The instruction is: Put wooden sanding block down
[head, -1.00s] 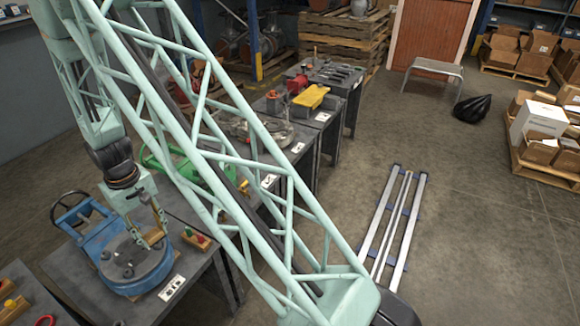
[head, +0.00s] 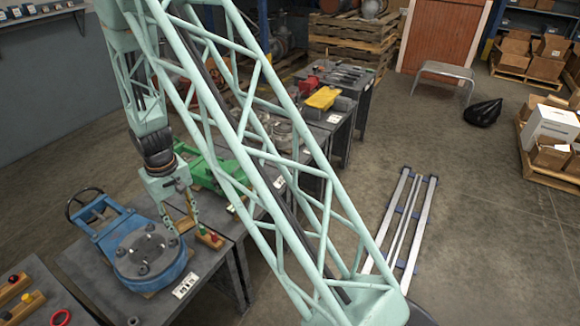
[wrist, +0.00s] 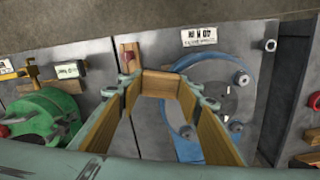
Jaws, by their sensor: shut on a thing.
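My gripper (wrist: 160,88) is shut on the wooden sanding block (wrist: 161,82), a small pale brown block held between the fingertips in the wrist view. Tan pads line both fingers.
The blue round part with a handwheel (head: 150,262) stands close to my gripper. A green machine part (head: 222,172) lies on the adjoining bench. A white label (head: 185,286) is near the bench's front edge.

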